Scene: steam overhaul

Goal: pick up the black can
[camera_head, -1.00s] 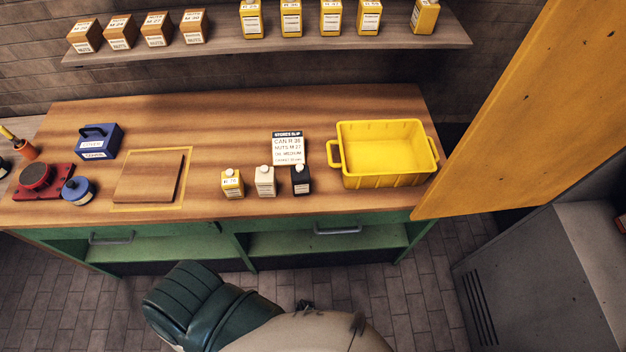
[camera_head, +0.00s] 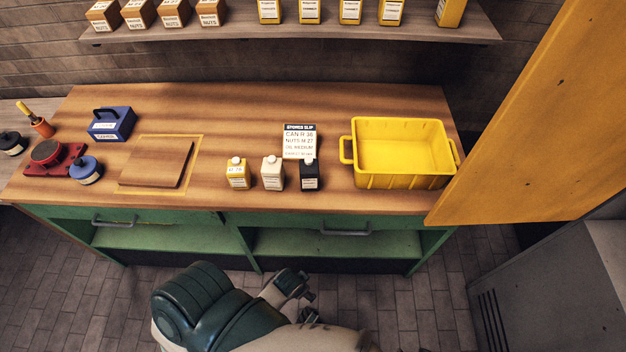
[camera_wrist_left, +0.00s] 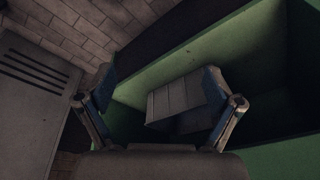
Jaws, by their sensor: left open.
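The black can (camera_head: 309,176) stands upright on the wooden workbench, rightmost in a short row with a cream can (camera_head: 272,173) and a yellow can (camera_head: 237,174). My left gripper (camera_head: 306,298) is low in front of the bench, below the countertop and well apart from the black can. In the left wrist view my left gripper (camera_wrist_left: 160,92) has its two fingers wide apart, with nothing held between them. That view looks toward the green cabinet (camera_wrist_left: 195,58), and the black can does not show there. My right gripper is in no view.
A yellow bin (camera_head: 405,182) stands right of the cans, a stores slip (camera_head: 299,142) behind them. A wooden board (camera_head: 156,164) and blue box (camera_head: 111,125) are left. An orange panel (camera_head: 530,120) slants at the right. The bench's front strip before the cans is clear.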

